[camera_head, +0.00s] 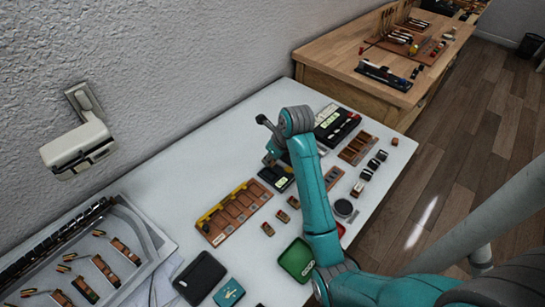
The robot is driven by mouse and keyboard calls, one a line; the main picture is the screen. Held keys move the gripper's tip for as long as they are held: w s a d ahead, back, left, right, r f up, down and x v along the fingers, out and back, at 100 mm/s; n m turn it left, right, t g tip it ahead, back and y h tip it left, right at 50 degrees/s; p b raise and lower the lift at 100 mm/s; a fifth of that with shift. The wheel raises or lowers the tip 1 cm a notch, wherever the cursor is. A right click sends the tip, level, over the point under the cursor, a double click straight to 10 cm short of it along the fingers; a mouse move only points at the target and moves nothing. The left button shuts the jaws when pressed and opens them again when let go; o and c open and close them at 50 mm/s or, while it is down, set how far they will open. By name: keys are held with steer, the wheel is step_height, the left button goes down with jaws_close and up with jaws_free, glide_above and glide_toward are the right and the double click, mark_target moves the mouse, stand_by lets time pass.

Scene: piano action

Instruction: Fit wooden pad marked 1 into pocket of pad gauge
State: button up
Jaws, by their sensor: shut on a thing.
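My gripper (271,157) points down near the back of the white table, just above a small black device with a green display (276,179). It is shut on a small piece, which seems to be the wooden pad; the piece is mostly hidden and its mark cannot be read. The black device may be the pad gauge; its pocket cannot be made out. Small brown wooden pads lie loose on the table, one (268,229) and another (282,216) beside a brown tray with a yellow strip and several pockets (207,233).
A larger black device (336,124) and a brown rack (357,148) stand to the right. A grey tray (165,243) fills the left. My arm crosses the table's middle.

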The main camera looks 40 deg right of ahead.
mark_target(273, 165)
steer(key=shift+f, duration=2.55)
steer(key=shift+f, duration=0.4)
stand_by(0.5)
steer(key=o, duration=0.9)
steer(key=shift+r, duration=0.15)
steer(key=shift+r, duration=3.4)
steer(key=shift+s, duration=0.1)
